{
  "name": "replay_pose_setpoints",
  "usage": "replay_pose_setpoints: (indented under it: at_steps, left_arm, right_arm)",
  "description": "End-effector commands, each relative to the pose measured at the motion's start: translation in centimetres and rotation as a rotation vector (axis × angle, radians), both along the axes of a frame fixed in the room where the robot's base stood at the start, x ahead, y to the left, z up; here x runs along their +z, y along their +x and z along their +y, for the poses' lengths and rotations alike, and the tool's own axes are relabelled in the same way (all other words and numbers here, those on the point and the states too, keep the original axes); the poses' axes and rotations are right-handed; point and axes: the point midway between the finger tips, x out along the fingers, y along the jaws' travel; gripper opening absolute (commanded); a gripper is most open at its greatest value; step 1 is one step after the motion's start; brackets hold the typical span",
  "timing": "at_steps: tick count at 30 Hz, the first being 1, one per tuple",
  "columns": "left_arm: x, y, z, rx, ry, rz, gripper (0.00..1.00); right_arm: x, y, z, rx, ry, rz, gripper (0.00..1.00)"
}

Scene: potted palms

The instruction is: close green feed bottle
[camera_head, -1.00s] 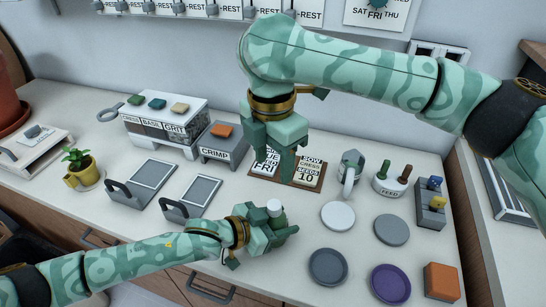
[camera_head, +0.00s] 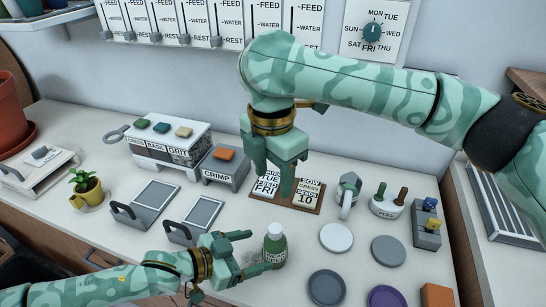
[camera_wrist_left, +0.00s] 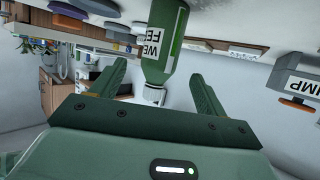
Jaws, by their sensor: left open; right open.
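The green feed bottle (camera_head: 275,250) stands upright on the counter, with a white cap on its top and a pale label. In the left wrist view the bottle (camera_wrist_left: 163,45) appears upside down, its white cap (camera_wrist_left: 153,95) lying between the finger lines. My left gripper (camera_head: 248,252) is open just left of the bottle in the head view, its fingers pointing toward it. Whether a finger touches the bottle I cannot tell. My right gripper (camera_head: 270,180) is open and empty, hanging over the dark card board (camera_head: 287,198) farther back.
Right of the bottle lie a white disc (camera_head: 336,238), a grey disc (camera_head: 388,250) and a blue-grey disc (camera_head: 327,287). A grey-handled jug (camera_head: 348,193) and a FEED holder (camera_head: 386,205) stand behind them. Two framed plates lie left, near the CRIMP block (camera_head: 221,173).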

Motion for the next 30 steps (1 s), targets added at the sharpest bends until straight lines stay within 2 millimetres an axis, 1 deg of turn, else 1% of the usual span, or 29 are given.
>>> replay_pose_setpoints:
  at_steps: [1, 6, 9, 12, 17, 30]
  left_arm:
    - [0.8, -0.6, 1.1, 0.002, 0.002, -0.001, 0.75]
    - [2.0, -2.3, 3.9, 0.001, 0.002, -0.001, 0.75]
    - [2.5, -3.0, 5.0, 0.001, 0.001, -0.001, 0.75]
    - [2.8, -3.4, 5.7, 0.001, 0.001, -0.001, 0.75]
    - [3.0, -3.7, 6.1, 0.0, -0.001, -0.001, 0.75]
    - [2.9, -3.7, 6.1, 0.0, -0.001, -0.001, 0.75]
  right_arm:
    - [0.8, -0.1, 0.0, 0.0, 0.0, -0.004, 0.52]
    - [1.8, -0.2, 0.0, 0.0, -0.001, -0.01, 0.52]
    - [2.1, -0.2, 0.0, 0.0, -0.001, -0.011, 0.52]
    - [2.3, -0.3, 0.0, 0.0, 0.0, -0.012, 0.52]
    - [2.4, -0.3, 0.0, 0.0, 0.0, -0.012, 0.52]
    - [2.4, -0.3, 0.0, 0.0, 0.0, -0.012, 0.52]
